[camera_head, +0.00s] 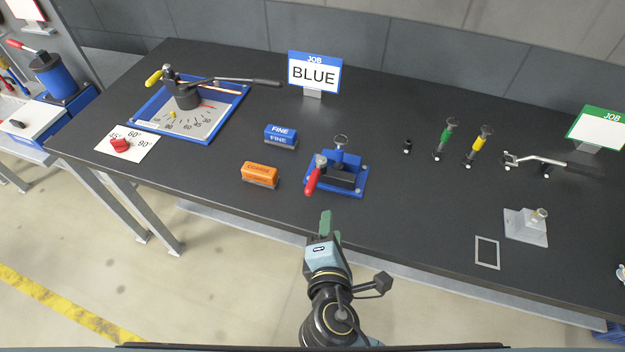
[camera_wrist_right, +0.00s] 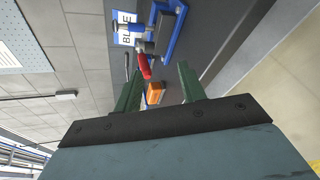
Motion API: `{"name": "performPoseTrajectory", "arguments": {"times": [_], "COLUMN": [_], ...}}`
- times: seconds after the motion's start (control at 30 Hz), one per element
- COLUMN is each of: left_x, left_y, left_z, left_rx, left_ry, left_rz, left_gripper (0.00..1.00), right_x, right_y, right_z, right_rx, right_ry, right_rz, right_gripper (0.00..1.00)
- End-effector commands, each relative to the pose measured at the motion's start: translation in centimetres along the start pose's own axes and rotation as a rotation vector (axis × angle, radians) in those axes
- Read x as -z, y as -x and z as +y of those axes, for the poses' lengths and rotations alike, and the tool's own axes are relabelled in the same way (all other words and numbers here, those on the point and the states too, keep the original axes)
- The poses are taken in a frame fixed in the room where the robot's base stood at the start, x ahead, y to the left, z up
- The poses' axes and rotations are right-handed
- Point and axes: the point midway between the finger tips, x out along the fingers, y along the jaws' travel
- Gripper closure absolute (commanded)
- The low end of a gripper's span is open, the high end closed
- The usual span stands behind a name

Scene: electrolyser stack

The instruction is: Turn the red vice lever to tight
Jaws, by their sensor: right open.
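The red vice lever (camera_head: 312,181) sticks out from the front left of a small vice with a blue base (camera_head: 350,190) on the dark table. The lever slants down toward the table's front edge. In the right wrist view the red lever (camera_wrist_right: 143,66) shows ahead, between the two green fingers. My right gripper (camera_head: 326,224) is at the front edge of the table, just below and apart from the lever. It is open and empty, with its fingers pointing toward the vice. My left gripper is in neither view.
An orange block (camera_head: 260,174) lies left of the vice, and a blue FINE block (camera_head: 280,136) lies behind it. The blue JOB sign (camera_head: 315,72) stands at the back. A bending fixture (camera_head: 190,108) is at the left. A grey block (camera_head: 526,226) and frame (camera_head: 487,253) are at the right.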

Motion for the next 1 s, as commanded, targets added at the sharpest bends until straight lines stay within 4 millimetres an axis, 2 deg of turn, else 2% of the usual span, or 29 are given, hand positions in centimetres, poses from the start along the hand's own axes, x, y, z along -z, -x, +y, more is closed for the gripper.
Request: {"name": "performPoseTrajectory", "arguments": {"times": [0.1, 0.27, 0.37, 0.8, 1.0], "left_x": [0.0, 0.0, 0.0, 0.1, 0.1], "left_y": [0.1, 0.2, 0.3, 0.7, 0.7], "left_z": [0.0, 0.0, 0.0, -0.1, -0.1], "left_rx": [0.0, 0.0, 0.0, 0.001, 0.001], "left_ry": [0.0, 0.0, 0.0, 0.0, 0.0], "left_rz": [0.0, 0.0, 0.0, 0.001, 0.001], "left_gripper": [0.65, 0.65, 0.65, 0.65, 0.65], "right_x": [2.0, 2.8, 2.8, 3.1, 3.2], "right_y": [0.5, 0.0, -1.4, -10.2, -12.0], "right_z": [1.8, 2.6, 2.8, 4.0, 4.1], "right_rx": [-0.103, -0.145, -0.144, -0.141, -0.139], "right_ry": [0.143, 0.201, 0.2, 0.195, 0.193], "right_rz": [0.024, 0.029, 0.028, 0.028, 0.029], "right_gripper": [0.59, 0.59, 0.59, 0.59, 0.59]}}
